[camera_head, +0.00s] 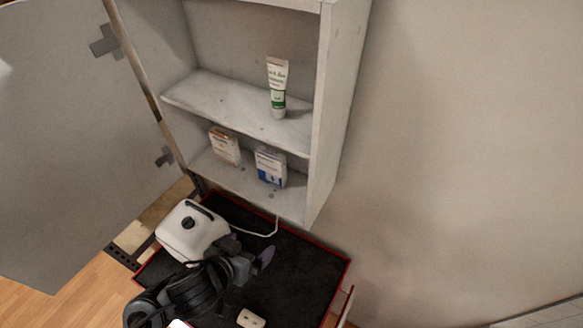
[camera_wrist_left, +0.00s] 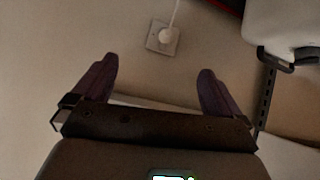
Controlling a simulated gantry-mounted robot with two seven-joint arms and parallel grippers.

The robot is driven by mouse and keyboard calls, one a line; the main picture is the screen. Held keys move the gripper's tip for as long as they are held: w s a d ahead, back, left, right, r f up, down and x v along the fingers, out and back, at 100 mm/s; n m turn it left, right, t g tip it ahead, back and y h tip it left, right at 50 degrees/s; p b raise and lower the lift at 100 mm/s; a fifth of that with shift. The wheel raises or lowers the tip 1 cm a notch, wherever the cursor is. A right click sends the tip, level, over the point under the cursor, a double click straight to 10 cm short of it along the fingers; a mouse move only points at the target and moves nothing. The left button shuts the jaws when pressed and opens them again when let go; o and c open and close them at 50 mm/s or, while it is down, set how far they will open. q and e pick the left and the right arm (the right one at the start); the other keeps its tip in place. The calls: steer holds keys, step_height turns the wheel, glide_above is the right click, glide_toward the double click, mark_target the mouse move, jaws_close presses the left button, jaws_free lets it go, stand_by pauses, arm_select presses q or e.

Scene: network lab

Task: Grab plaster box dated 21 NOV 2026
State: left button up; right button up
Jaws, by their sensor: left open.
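Two small boxes stand on the lower shelf of the open wall cabinet in the head view. The left one is a white and orange box (camera_head: 225,146). The right one is a white and blue box (camera_head: 271,167). No date can be read on either, so I cannot tell which is dated 21 NOV 2026. My left gripper (camera_head: 250,250) is below the cabinet, over the dark mat, apart from both boxes. In the left wrist view the gripper (camera_wrist_left: 155,82) has its two purple fingers spread wide, with nothing between them. My right gripper is not in view.
A white and green tube (camera_head: 277,88) stands on the shelf above. The cabinet door (camera_head: 75,130) is swung open to the left. A white appliance (camera_head: 190,231) sits on the red-edged dark mat (camera_head: 310,265) beside my left arm. A plugged socket (camera_wrist_left: 163,37) is on the wall.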

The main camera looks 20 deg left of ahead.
mark_target(270, 169)
arm_select(q)
steer(key=w+r+m+t+h, duration=0.25)
steer(key=w+r, duration=0.55)
steer(key=r, duration=0.6)
steer(key=shift+t+y, duration=0.45)
steer(key=shift+t, duration=0.1)
steer(key=b+x, duration=0.2)
steer(key=x, duration=0.1)
steer(key=b+x, duration=0.1)
steer(key=shift+w+a, duration=0.2)
steer(key=shift+w, duration=0.2)
steer(key=shift+a+b+x, duration=0.1)
steer(key=shift+b+x, duration=0.55)
steer(key=shift+x, duration=0.85)
steer(key=shift+a+b+x, duration=0.15)
steer(key=shift+b+x, duration=0.45)
steer(key=shift+x, duration=0.9)
steer(key=shift+w, duration=0.15)
steer(key=c, duration=0.9)
steer(key=shift+r, duration=0.15)
